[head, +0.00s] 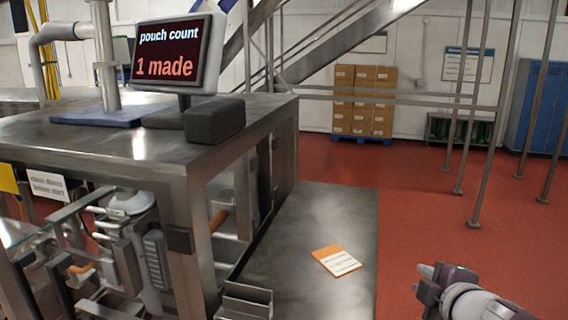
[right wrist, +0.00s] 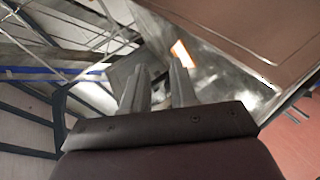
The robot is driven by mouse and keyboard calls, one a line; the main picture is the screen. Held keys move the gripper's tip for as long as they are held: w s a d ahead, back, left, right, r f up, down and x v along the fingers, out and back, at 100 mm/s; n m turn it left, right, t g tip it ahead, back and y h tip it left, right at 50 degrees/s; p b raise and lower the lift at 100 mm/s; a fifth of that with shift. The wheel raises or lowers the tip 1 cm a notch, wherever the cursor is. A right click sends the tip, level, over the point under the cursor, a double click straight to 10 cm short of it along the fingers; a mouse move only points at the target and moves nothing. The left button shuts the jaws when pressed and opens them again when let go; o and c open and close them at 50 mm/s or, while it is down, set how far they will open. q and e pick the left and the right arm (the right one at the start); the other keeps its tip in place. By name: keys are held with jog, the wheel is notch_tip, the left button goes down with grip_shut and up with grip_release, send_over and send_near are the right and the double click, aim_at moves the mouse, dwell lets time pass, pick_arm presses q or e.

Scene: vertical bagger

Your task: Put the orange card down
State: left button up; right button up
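The orange card (head: 336,261), with a white lined panel, lies flat on the grey metal side table (head: 335,215). My right gripper (head: 421,280) is to the right of the card and apart from it, beyond the table's right edge in the head view. In the right wrist view its two fingers (right wrist: 158,70) stand apart with nothing between them. An orange and white patch that looks like the card (right wrist: 181,53) shows beyond the right finger's tip. My left gripper is in neither view.
The bagging machine (head: 190,160) stands left of the side table, with a screen (head: 170,55) reading "pouch count 1 made". A small open metal box (head: 247,300) sits at the table's near left. The table around the card is clear. Stacked cartons (head: 364,100) stand far behind.

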jog(key=s+d+f+m+g+h+b, duration=0.1)
jog(key=s+f+m+g+b, duration=0.15)
jog(key=f+m, duration=0.45)
jog(key=s+d+f+m+g+h+b, duration=0.15)
jog(key=s+f+m+g, duration=0.25)
jog(key=f, duration=0.6)
pick_arm(q)
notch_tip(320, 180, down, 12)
jog(key=b, duration=0.7)
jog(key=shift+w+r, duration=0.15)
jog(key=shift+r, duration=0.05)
pick_arm(e)
jog(key=s+a+f+m+g+y, duration=0.1)
jog(key=s+a+f, duration=0.3)
jog(key=f, duration=0.4)
jog(key=s+a+f+m+g+y, duration=0.1)
jog(key=s+a+f+m+g, duration=0.2)
jog(key=f, duration=0.5)
jog(key=shift+s+a+f+g, duration=0.25)
jog(key=shift+s+a+g, duration=0.5)
jog(key=shift+a, duration=0.4)
jog(key=shift+y, duration=0.25)
jog(key=shift+w, duration=0.1)
